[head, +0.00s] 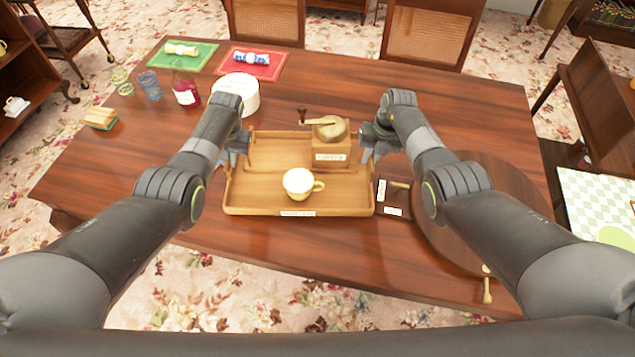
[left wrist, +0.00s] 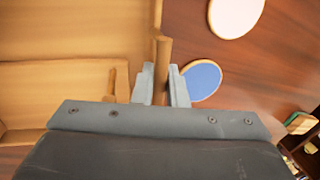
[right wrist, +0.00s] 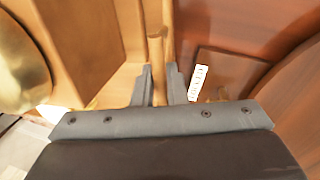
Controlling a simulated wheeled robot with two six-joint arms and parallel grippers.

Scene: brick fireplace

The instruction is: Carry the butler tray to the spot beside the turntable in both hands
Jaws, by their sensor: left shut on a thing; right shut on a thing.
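The wooden butler tray (head: 265,202) is at the middle of the table's near side, looking level; I cannot tell whether it touches the table. A coffee grinder (head: 330,142) and a cream cup (head: 299,183) stand on it. My left gripper (head: 234,158) is shut on the tray's left handle, whose bar shows between the fingers in the left wrist view (left wrist: 162,80). My right gripper (head: 372,150) is shut on the right handle, also seen in the right wrist view (right wrist: 159,80). The dark round turntable (head: 480,200) lies to the right, partly hidden by my right arm.
A dark board (head: 408,200) with white labels lies between tray and turntable. A white round container (head: 240,90), a red bottle (head: 186,90), glasses (head: 150,86) and green and red mats (head: 275,68) stand further back left. Chairs (head: 428,32) line the far edge.

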